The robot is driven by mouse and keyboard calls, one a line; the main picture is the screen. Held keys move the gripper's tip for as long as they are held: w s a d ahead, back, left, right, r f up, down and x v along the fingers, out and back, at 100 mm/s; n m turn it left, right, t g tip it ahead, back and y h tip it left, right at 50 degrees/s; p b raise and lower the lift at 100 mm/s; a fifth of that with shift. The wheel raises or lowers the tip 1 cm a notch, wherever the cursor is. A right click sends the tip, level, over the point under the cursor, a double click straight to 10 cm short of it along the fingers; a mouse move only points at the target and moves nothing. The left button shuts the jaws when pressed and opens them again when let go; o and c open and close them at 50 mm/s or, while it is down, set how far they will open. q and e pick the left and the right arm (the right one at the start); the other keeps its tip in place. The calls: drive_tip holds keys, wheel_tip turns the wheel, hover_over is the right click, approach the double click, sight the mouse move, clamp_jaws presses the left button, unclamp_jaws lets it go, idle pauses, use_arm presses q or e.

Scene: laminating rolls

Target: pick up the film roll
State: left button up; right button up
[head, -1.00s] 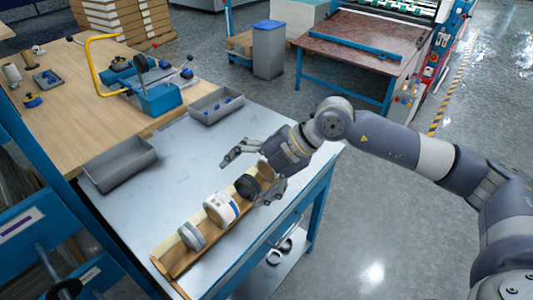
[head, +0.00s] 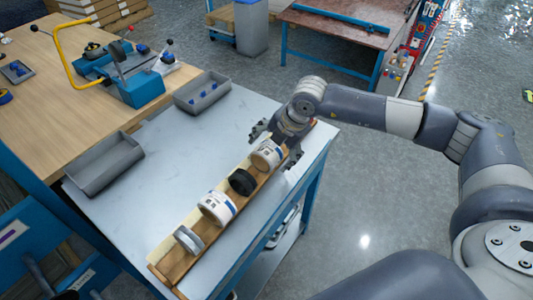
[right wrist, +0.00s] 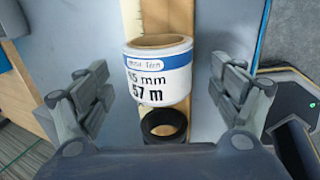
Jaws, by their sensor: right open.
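A white film roll with a blue-and-black label (head: 267,154) stands at the far end of a narrow wooden rack (head: 170,264). In the right wrist view the film roll (right wrist: 158,75) shows its printed side and brown core, between my spread fingers. My right gripper (head: 276,147) is open, its fingers on either side of this roll with gaps to it. A black roll (head: 242,182) is beside it in the rack; it also shows in the right wrist view (right wrist: 163,126). My left gripper is not in view.
A second white labelled roll (head: 217,206) and a grey roll (head: 188,240) stand nearer in the rack. Two grey bins (head: 105,163) (head: 203,92) sit along the metal table's left side. The middle of the metal table (head: 180,150) is clear.

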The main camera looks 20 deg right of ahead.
drive_tip(key=shift+x, duration=1.05)
drive_tip(key=shift+w+a+f, duration=0.1)
drive_tip(key=shift+f, duration=0.1)
drive_tip(key=c, duration=1.2)
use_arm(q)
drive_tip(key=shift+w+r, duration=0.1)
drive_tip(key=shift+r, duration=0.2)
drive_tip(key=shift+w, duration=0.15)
use_arm(e)
drive_tip(key=shift+r, duration=0.1)
